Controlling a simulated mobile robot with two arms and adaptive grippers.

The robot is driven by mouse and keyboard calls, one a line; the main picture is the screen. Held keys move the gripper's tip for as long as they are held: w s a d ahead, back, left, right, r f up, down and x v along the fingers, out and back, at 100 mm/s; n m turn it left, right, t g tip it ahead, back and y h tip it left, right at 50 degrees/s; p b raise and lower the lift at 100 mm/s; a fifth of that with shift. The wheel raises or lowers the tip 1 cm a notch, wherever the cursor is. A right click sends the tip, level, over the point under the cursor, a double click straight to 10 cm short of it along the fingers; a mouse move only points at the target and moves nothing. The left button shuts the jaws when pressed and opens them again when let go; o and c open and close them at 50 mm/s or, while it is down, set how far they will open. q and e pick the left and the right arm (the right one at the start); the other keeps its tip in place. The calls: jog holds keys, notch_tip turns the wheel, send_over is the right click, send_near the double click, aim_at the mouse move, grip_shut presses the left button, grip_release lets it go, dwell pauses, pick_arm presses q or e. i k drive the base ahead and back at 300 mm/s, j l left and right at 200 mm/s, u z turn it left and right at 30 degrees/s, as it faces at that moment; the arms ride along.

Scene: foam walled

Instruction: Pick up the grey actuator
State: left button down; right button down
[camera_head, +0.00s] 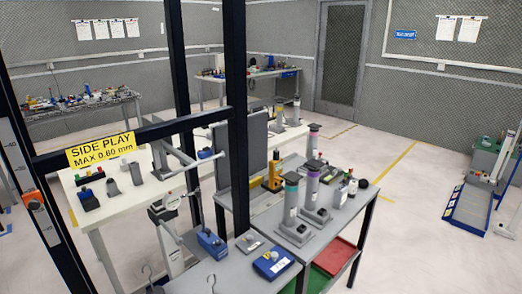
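Several upright grey cylindrical devices with dark tops stand on the near grey table. One has a teal band (292,200), one a purple band (312,187). A plainer grey one (313,143) stands behind them near the table's far end. I cannot tell for sure which is the grey actuator. More such cylinders (279,112) stand on the table behind. I recognise neither of my grippers in this view.
A black upright frame (237,120) with a yellow "SIDE PLAY" sign (101,149) blocks the left foreground. A blue box (273,264) lies on the front table part. A red tray (334,256) sits below. Floor (415,220) to the right is clear up to a blue platform (468,206).

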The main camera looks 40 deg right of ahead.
aim_at(314, 134)
jog(key=z, duration=1.25)
